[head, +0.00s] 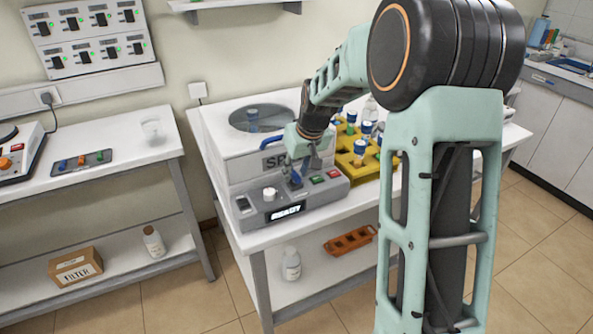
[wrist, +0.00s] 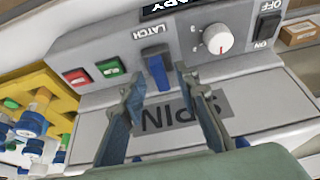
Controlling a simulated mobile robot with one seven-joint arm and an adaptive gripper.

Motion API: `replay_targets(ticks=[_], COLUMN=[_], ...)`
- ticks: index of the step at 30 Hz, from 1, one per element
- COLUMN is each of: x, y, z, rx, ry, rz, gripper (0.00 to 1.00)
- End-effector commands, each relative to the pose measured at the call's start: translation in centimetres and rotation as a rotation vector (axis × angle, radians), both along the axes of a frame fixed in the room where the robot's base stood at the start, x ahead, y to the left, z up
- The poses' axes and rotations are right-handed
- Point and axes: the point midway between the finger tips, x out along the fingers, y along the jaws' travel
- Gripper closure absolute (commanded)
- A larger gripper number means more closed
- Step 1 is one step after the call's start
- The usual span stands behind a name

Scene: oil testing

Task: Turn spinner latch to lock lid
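The spinner (head: 235,160) is a white and grey machine on the middle bench. Its top has a round dark opening or window (head: 268,120) with a blue-capped tube showing there; I cannot tell which it is. The blue latch lever (wrist: 156,68) is on the grey control panel, beside the word LATCH, in the wrist view. In the head view the latch (head: 296,179) is partly hidden by my gripper (head: 305,158). In the wrist view my gripper (wrist: 158,82) is open, with one finger on each side of the latch. Contact is not clear.
The panel carries a white knob (wrist: 218,38), a red button (wrist: 76,77), a green button (wrist: 110,67) and a power switch (wrist: 267,26). A yellow rack (head: 352,160) with blue-capped tubes stands right of the spinner.

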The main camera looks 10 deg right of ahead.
Motion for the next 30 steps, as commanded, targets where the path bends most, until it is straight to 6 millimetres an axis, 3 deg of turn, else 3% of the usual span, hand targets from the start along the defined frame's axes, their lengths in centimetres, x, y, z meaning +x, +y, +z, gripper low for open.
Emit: replay_targets(ticks=[7, 15, 30], x=[0.02, 0.01, -0.04], y=[0.02, 0.02, 0.28], z=[-0.04, -0.03, -0.14], rx=[0.0, 0.0, -0.001], ry=[0.0, 0.0, 0.001], rz=[0.0, 0.0, -0.08], gripper=[0.72, 1.0, 1.0])
